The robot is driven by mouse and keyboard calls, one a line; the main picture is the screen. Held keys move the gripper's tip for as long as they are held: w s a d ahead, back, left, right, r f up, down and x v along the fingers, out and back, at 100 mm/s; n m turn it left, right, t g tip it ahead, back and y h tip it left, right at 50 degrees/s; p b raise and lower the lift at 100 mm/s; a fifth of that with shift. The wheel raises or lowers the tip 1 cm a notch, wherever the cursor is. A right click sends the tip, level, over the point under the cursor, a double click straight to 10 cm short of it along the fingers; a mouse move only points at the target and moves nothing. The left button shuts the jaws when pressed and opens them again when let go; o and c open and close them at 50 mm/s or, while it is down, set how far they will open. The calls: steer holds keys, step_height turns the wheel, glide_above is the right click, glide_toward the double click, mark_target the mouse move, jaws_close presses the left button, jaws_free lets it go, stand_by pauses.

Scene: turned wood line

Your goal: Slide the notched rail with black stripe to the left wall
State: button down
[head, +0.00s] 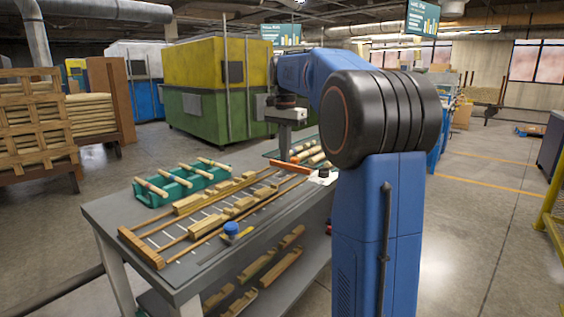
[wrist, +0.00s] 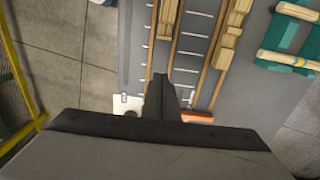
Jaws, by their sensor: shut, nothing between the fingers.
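Several notched wooden rails lie in two slatted lanes on a grey bench; in the head view, two near-lane rails (head: 207,225) (head: 240,206) and two far-lane rails (head: 188,204) (head: 228,188) stand out. I cannot make out a black stripe on any. A wooden end wall (head: 141,248) closes the lanes at the left; an orange bar (head: 291,168) stands at the right end. My gripper (head: 285,154) is shut and empty above the right end.
A green rack (head: 182,184) with several turned pieces stands behind the lanes. A blue knob (head: 231,229) sits on the front edge. A green tray (head: 310,156) of wooden pieces is at the back right. More wooden pieces (head: 254,267) lie on the shelf below.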

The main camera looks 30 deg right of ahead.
mark_target(260, 192)
step_height(260, 192, down, 9)
steer(key=shift+s+a+r, duration=0.1)
steer(key=shift+a+r, duration=0.05)
steer(key=shift+s+a+r, duration=0.1)
steer(key=shift+s+a, duration=0.1)
steer(key=shift+a, duration=0.35)
steer(key=shift+s+a+r, duration=0.1)
steer(key=shift+s+a, duration=0.05)
steer(key=shift+a, duration=0.4)
steer(key=shift+s+a+f, duration=0.1)
steer(key=shift+s+a, duration=0.15)
steer(key=shift+a, duration=0.4)
steer(key=s+a, duration=0.1)
steer(key=a, duration=0.1)
steer(key=s+a, duration=0.1)
steer(key=a, duration=0.2)
steer(key=s+a, duration=0.1)
steer(key=a, duration=0.2)
